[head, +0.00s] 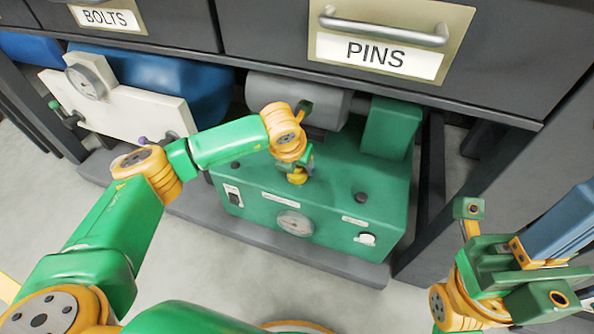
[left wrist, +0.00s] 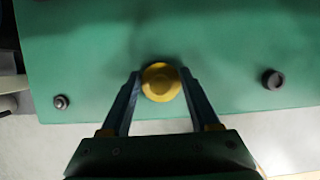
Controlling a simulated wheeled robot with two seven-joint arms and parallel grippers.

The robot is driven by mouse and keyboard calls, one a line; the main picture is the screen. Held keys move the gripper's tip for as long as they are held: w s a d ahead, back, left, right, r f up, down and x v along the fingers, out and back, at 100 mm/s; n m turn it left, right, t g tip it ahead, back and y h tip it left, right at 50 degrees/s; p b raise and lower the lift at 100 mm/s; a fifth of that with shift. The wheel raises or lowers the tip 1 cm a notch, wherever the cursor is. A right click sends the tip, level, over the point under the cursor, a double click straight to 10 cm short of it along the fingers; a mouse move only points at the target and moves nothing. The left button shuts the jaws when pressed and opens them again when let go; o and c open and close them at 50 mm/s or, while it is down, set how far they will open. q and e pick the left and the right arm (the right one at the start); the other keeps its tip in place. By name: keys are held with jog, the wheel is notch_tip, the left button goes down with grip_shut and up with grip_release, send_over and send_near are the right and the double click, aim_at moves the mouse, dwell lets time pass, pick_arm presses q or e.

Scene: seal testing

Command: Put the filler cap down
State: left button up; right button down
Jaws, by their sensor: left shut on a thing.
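The yellow filler cap (head: 297,178) is low over the top of the green machine (head: 255,200), held in my left gripper (head: 299,167). In the left wrist view the round cap (left wrist: 160,82) sits between the two blue-grey fingertips (left wrist: 160,90), which are shut on it. I cannot tell whether the cap touches the machine's top. My right gripper (head: 512,272) is at the lower right of the head view, away from the machine; its opening is unclear.
A dark knob (head: 360,198) stands on the machine's top, right of the cap. Grey drawers (head: 380,45) overhang the machine behind. A grey cylinder (head: 300,98) and green box (head: 390,128) stand at its back. A blue tank (head: 180,85) is to the left.

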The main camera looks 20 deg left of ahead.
pick_arm(q)
jog(key=shift+f, duration=0.1)
jog(key=o, duration=1.3)
